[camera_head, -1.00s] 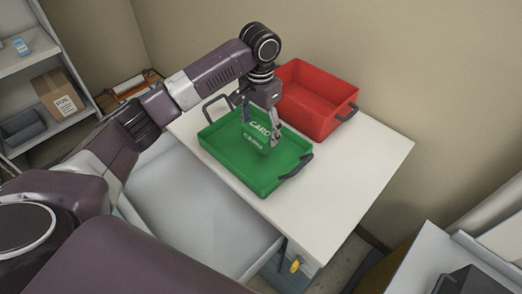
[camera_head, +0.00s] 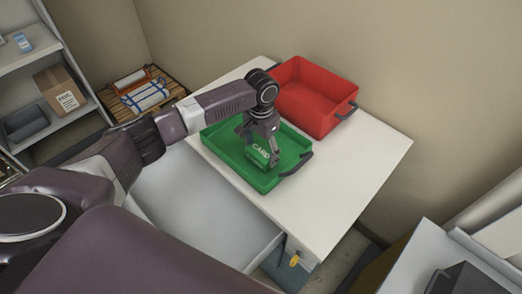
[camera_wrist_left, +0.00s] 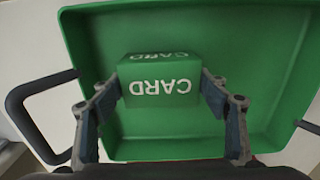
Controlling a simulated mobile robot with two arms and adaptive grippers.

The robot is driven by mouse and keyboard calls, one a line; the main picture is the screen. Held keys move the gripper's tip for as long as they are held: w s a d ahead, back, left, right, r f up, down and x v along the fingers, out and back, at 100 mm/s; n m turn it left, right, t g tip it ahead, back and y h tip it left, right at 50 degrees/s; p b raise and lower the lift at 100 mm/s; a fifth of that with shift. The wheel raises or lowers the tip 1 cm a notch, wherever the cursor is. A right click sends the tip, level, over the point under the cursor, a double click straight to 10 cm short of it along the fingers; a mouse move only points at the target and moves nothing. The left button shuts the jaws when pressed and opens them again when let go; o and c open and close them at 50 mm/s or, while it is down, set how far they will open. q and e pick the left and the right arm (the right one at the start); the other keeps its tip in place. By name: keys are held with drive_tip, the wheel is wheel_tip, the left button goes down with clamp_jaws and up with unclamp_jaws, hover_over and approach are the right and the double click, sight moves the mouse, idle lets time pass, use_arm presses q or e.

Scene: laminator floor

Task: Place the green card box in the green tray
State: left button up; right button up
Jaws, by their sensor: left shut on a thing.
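The green card box (camera_head: 260,152), marked "CARD" in white, is between the fingers of my left gripper (camera_head: 262,152). In the left wrist view the fingers press on both sides of the box (camera_wrist_left: 160,84). The green tray (camera_head: 292,172) stands on the white table, and the box is within its rim as seen from above. I cannot tell whether the box touches the tray floor. My right gripper is not in view.
A red tray (camera_head: 315,98) with a dark handle stands behind the green tray on the white table (camera_head: 345,175). The table is clear at right. Shelves with a cardboard box (camera_head: 60,92) stand at the left. A grey surface (camera_head: 425,262) is at lower right.

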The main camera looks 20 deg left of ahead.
sight(261, 151)
use_arm(q)
drive_tip(key=o, duration=1.4)
drive_tip(key=shift+f, duration=0.1)
drive_tip(key=shift+c, duration=0.2)
wheel_tip(261, 151, up, 12)
drive_tip(key=b, duration=0.3)
